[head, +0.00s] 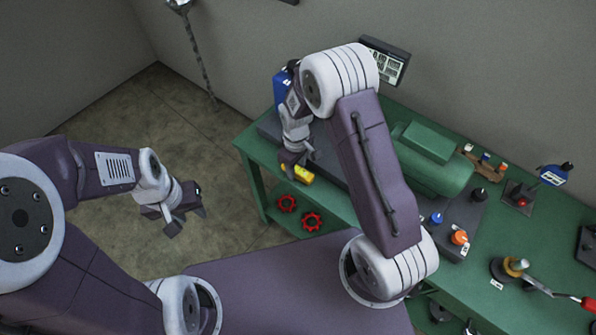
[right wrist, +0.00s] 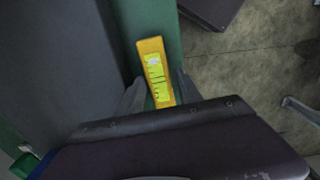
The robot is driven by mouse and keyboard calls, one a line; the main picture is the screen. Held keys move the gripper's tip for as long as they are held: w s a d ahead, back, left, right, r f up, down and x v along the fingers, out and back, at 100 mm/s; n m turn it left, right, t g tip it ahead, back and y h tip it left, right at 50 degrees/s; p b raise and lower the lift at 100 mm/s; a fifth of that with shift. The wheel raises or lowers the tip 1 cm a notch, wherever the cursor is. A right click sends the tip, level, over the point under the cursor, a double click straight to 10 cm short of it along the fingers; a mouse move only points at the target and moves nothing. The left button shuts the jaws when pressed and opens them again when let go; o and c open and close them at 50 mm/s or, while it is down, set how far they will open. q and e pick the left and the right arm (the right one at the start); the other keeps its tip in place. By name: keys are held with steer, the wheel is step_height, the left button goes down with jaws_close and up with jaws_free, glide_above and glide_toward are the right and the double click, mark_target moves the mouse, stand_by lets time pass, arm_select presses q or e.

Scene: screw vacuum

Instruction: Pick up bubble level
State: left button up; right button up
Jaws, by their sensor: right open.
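The bubble level (head: 304,175) is a small yellow block at the near left edge of the green bench. It also shows in the right wrist view (right wrist: 154,68), with a bright yellow-green marked window on its face. My right gripper (head: 293,168) is open right at the level. In the right wrist view its two fingers (right wrist: 158,92) stand on either side of the level's lower end; I cannot tell if they touch it. My left gripper (head: 190,215) hangs over the floor at the left, open and empty.
The green bench (head: 247,176) carries a dark grey slab, a green machine (head: 430,160), and several small coloured knobs and tools to the right. Red wheel-like parts (head: 312,221) lie on the shelf below. The floor at the left is clear.

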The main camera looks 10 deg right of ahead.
mark_target(296, 169)
steer(key=shift+w+f, duration=0.2)
steer(key=shift+f, duration=0.15)
jaws_close()
steer(key=shift+r, duration=0.1)
step_height(296, 169, up, 10)
